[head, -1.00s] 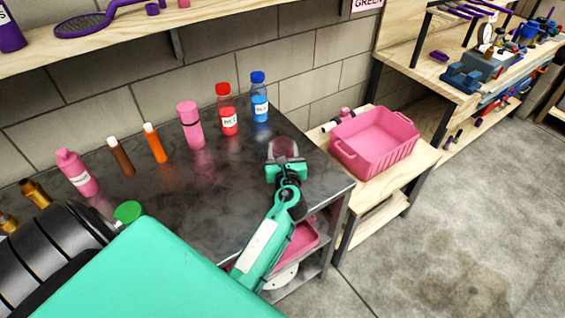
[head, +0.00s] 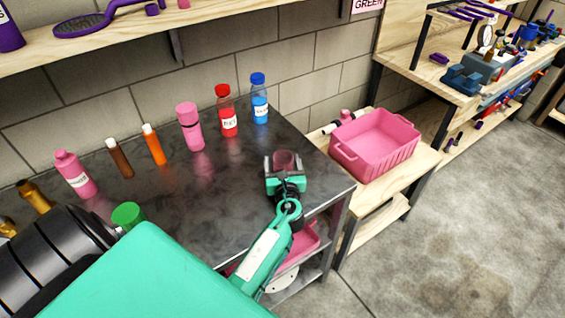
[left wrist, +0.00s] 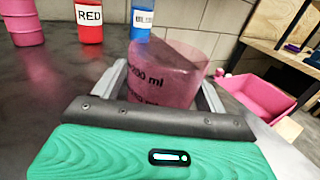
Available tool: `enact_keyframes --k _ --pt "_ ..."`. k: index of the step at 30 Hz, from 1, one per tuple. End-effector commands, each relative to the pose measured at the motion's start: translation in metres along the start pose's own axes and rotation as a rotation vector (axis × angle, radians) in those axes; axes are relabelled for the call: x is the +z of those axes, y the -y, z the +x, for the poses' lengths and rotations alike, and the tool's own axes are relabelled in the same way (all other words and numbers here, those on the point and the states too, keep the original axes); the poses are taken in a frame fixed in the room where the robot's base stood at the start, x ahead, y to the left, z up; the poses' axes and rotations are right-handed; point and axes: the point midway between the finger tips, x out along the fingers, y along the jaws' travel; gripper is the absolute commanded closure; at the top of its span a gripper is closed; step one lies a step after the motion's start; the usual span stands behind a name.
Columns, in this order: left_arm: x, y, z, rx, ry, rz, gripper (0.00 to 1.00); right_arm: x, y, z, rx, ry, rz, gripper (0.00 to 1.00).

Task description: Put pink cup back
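The pink cup (head: 284,159) is translucent, with dark volume marks in the left wrist view (left wrist: 172,72). It is at the right end of the dark metal table (head: 215,215); its base is hidden behind my gripper. My left gripper (head: 284,164) has its grey fingers apart, one on each side of the cup. In the left wrist view the fingers (left wrist: 165,88) also flank the cup, and it leans slightly in the picture. My right gripper is not in view.
A pink bin (head: 374,146) stands on a low wooden table to the right. Red (head: 227,112) and blue (head: 259,98) bottles and a pink bottle (head: 190,128) stand behind the gripper. Several other containers stand at left. The table middle is clear.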

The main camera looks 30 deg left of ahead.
Motion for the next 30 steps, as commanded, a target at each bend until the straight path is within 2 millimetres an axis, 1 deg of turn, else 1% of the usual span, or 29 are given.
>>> enact_keyframes --k 5,7,8,11,14,18,21,25,30 --pt "0.001 0.000 0.000 0.000 0.000 -0.001 0.26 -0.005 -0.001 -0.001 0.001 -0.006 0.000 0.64" --pt "0.005 0.000 0.000 0.000 0.000 -0.002 0.26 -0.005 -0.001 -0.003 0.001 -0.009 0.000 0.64" --pt "0.003 0.000 -0.003 0.000 -0.001 -0.001 0.26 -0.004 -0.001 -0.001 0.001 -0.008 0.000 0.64" --pt "0.001 0.000 -0.018 -0.001 -0.002 -0.001 0.26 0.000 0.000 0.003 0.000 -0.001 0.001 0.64" --pt "0.000 0.000 -0.039 -0.002 -0.003 -0.002 0.26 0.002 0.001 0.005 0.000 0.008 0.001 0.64" --pt "0.000 0.000 -0.071 -0.001 -0.003 -0.001 0.26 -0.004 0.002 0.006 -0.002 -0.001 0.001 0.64" --pt "0.001 0.000 -0.090 0.000 -0.002 -0.001 0.26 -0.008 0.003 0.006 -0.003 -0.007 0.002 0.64" --pt "0.002 0.000 -0.108 0.000 -0.001 -0.001 0.26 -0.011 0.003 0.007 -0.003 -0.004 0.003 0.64" --pt "0.003 0.000 -0.119 0.000 0.000 -0.001 0.26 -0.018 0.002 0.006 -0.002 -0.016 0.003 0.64"
